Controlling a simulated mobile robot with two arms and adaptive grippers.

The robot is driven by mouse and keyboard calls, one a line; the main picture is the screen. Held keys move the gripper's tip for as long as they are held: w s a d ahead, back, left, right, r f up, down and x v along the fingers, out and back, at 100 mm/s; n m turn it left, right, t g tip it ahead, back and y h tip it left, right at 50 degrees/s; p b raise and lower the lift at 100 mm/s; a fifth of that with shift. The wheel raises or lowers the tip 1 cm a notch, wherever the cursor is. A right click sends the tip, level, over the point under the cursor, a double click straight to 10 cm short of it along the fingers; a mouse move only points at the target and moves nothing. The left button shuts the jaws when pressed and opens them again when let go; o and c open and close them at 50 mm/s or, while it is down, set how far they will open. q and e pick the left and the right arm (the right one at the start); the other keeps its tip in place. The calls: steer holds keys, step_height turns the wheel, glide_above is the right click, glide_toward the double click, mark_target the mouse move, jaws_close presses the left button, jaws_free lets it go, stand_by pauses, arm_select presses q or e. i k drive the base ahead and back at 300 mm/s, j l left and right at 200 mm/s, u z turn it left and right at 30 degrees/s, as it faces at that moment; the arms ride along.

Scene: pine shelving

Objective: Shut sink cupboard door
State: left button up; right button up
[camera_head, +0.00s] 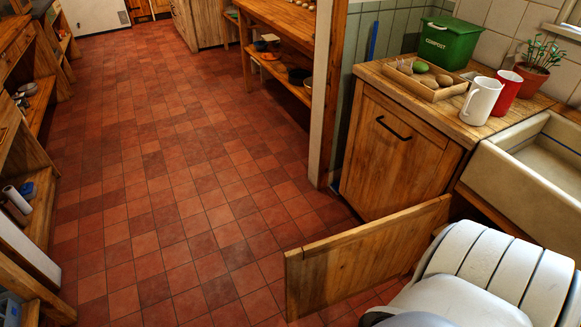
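The sink cupboard door (365,258), a low wooden panel, stands open. It swings out to the left from the cabinet under the pale sink (530,165). Its right end is near the cabinet, and its free left end stands out over the tiled floor. The cupboard opening is hidden behind my white arm links at the lower right, which are close to the door's right end. Neither of my grippers shows in the head view, so I cannot see where they are relative to the door.
A wooden cabinet with a black handle (394,128) stands behind the door. Its counter holds a green compost bin (450,42), a tray (410,80), a white jug (482,100), a red jug (506,92) and a potted plant (534,78). The red tiled floor (170,200) is clear.

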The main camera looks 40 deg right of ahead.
mark_target(328, 271)
steer(key=i+j+u, duration=0.15)
steer(key=i+j, duration=0.2)
steer(key=i+j+u, duration=0.15)
steer(key=i+j, duration=0.15)
steer(key=i, duration=0.2)
steer(key=i+z, duration=0.3)
steer(key=z, duration=0.2)
steer(key=i+z, duration=0.3)
steer(key=z, duration=0.15)
steer(key=i+j+z, duration=0.2)
steer(key=z, duration=0.3)
steer(key=i+z, duration=0.2)
steer(key=z, duration=0.25)
steer(key=i+j+z, duration=0.1)
steer(key=z, duration=0.35)
steer(key=i+j+z, duration=0.2)
steer(key=z, duration=0.25)
steer(key=i+j+z, duration=0.15)
steer(key=z, duration=0.3)
steer(key=i+j+z, duration=0.2)
steer(key=z, duration=0.3)
steer(key=i+j+z, duration=0.2)
steer(key=z, duration=0.3)
steer(key=i+j+z, duration=0.1)
steer(key=j+z, duration=0.25)
steer(key=z, duration=0.15)
